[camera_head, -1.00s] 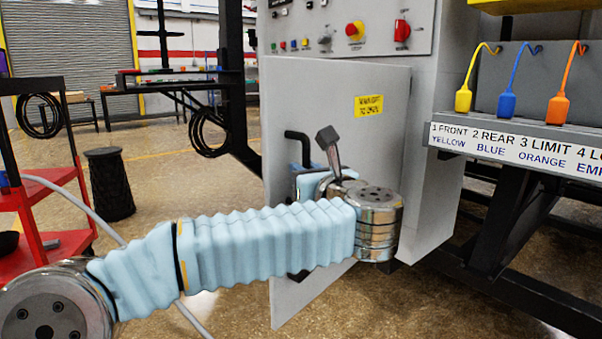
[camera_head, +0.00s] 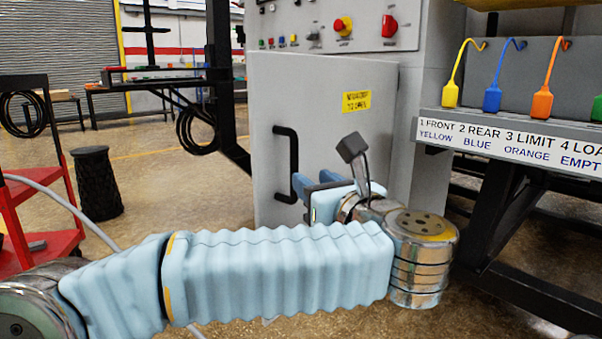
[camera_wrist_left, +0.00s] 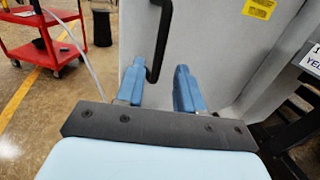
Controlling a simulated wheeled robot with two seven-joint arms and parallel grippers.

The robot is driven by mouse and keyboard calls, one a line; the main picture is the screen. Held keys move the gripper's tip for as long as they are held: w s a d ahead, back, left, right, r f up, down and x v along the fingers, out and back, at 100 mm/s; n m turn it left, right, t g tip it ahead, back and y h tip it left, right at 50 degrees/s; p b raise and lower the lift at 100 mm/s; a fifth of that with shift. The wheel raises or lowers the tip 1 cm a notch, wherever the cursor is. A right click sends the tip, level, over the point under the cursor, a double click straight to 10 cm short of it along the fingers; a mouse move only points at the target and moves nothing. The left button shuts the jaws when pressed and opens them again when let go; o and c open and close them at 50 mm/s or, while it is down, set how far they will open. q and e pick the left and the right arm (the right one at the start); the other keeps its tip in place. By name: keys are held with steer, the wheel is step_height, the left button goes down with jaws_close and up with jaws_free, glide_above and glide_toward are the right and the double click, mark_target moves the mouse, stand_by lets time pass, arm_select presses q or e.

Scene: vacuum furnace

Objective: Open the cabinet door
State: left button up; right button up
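The grey cabinet door (camera_head: 330,100) has a yellow label and a black bar handle (camera_head: 292,165) near its left edge. Its left edge appears swung out towards me, so it looks ajar. My left gripper (camera_head: 308,190) is in front of the door, just right of the handle's lower part. In the left wrist view, its two blue fingers (camera_wrist_left: 160,88) are apart with nothing held. The handle (camera_wrist_left: 162,40) shows beyond them, its lower end beside the left finger; I cannot tell whether they touch. My left forearm hides the door's bottom. My right gripper is not in view.
A control panel (camera_head: 340,25) with red knobs is above the door. A shelf with coloured plugs (camera_head: 492,98) and a label strip (camera_head: 510,140) juts out at the right. A red cart (camera_head: 40,245) and a black bin (camera_head: 97,183) stand on open floor at the left.

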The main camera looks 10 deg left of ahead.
arm_select(q)
steer(key=v, duration=0.4)
steer(key=shift+s+d, duration=0.15)
steer(key=shift+s, duration=0.1)
steer(key=shift+w+f, duration=0.1)
